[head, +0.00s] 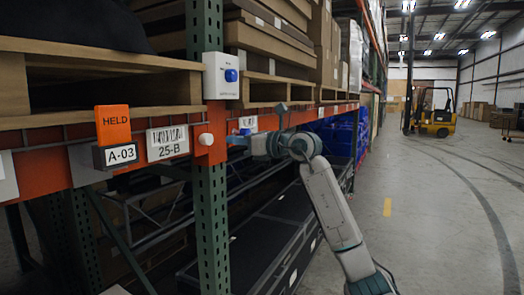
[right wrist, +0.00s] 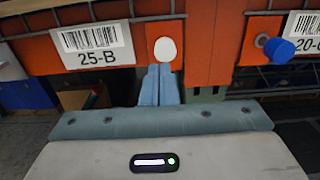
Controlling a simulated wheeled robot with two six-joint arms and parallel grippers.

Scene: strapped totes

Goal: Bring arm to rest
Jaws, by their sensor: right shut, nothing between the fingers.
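My right arm reaches in from the lower right of the head view, bent at the elbow, toward the orange rack beam. My left gripper is not in view.
Another blue knob (right wrist: 307,48) sits right of the fingers. A yellow forklift (head: 432,112) stands far off. The aisle floor (head: 440,220) at right is clear.

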